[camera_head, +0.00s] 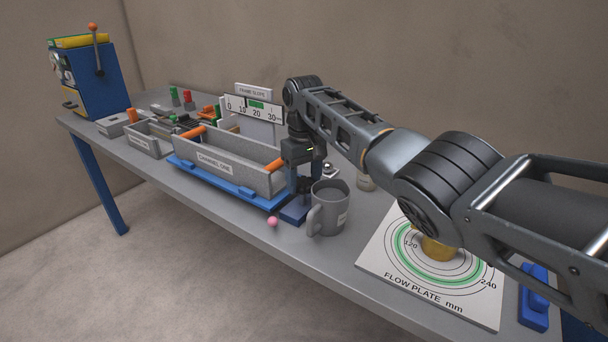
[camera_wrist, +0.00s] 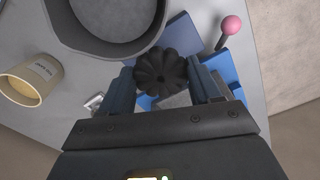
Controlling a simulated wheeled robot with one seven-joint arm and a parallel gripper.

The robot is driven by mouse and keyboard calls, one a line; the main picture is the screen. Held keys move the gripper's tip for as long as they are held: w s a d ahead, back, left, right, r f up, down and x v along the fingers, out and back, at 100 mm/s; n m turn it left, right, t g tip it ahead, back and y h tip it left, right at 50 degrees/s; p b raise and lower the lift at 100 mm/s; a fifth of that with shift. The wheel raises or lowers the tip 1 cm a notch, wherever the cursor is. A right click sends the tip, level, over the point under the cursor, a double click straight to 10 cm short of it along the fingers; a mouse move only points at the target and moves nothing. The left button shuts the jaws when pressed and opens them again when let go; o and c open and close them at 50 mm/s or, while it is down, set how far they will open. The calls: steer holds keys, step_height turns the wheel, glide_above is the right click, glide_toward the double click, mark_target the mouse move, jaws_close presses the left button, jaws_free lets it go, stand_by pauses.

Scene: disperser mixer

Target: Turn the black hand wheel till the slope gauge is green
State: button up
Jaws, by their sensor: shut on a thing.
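The black lobed hand wheel (camera_wrist: 161,70) is between the two fingers of my gripper (camera_wrist: 163,84) in the wrist view. The fingers are shut on it from both sides. In the head view my gripper (camera_head: 303,177) points down at the right end of the blue frame (camera_head: 240,192), and the wheel is mostly hidden there. The slope gauge (camera_head: 254,107), under a sign reading FRAME SLOPE (camera_head: 252,91), has a scale from 0 to 30 and a green patch near 20. I cannot make out its pointer. A grey trough labelled CHANNEL ONE (camera_head: 215,163) sits on the frame.
A grey mug (camera_head: 328,210) stands close to the right of my gripper. A small labelled cup (camera_wrist: 33,82) is beyond it. A pink-knobbed lever (camera_head: 272,222) is at the table's front edge. The FLOW PLATE (camera_head: 385,266) lies right, under my arm. A blue machine (camera_head: 92,82) stands far left.

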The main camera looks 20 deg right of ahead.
mark_target(304, 182)
stand_by(0.4)
steer(key=o, duration=1.1)
steer(key=shift+c, duration=0.2)
step_height(304, 182, up, 8)
steer(key=shift+f+b, duration=0.1)
steer(key=shift+b, duration=0.25)
